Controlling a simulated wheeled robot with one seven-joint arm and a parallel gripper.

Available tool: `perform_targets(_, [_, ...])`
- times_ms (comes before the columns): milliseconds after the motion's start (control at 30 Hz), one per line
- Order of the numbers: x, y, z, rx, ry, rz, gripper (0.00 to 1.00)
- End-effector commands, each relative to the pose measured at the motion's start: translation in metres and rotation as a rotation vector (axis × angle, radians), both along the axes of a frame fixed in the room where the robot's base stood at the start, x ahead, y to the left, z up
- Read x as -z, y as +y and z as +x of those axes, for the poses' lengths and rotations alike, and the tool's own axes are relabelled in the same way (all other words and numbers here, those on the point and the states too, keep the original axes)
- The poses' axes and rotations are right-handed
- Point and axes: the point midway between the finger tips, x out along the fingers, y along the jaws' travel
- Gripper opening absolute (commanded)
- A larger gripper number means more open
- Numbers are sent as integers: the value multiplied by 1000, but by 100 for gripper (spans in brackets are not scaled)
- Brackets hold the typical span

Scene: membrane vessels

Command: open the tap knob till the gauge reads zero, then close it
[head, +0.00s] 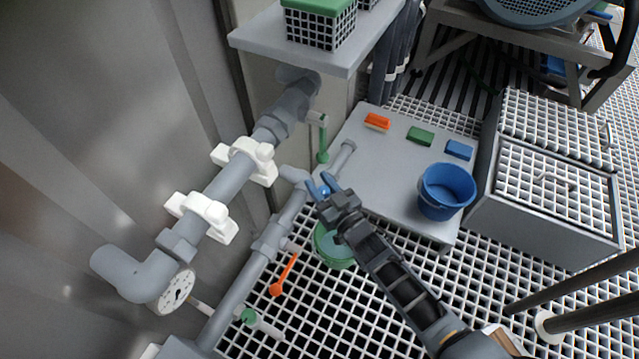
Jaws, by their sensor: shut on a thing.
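My gripper (322,187) reaches in from the lower right and is shut on the small blue tap knob (325,192) at the grey pipe by the bench's left edge. The fingers hide much of the knob, and I cannot tell how far it is turned. The round white gauge (177,288) hangs under the pipe elbow at lower left. Its dark needle is too small to read. A green bucket (335,246) stands on the floor grating below the tap, partly behind my arm, and seems to hold liquid.
An orange lever (284,275) and a green-and-white valve (262,323) sit along the lower pipe. A green handle (323,140) stands behind the tap. The grey bench (385,165) holds a blue bucket (445,190) and coloured brushes. Dark bars cross the lower right.

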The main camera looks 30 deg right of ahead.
Motion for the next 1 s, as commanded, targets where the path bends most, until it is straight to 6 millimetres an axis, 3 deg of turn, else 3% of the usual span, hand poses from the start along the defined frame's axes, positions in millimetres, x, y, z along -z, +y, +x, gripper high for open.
perform_targets(1000, [-2, -6, -1, 427, -1, -2, 6])
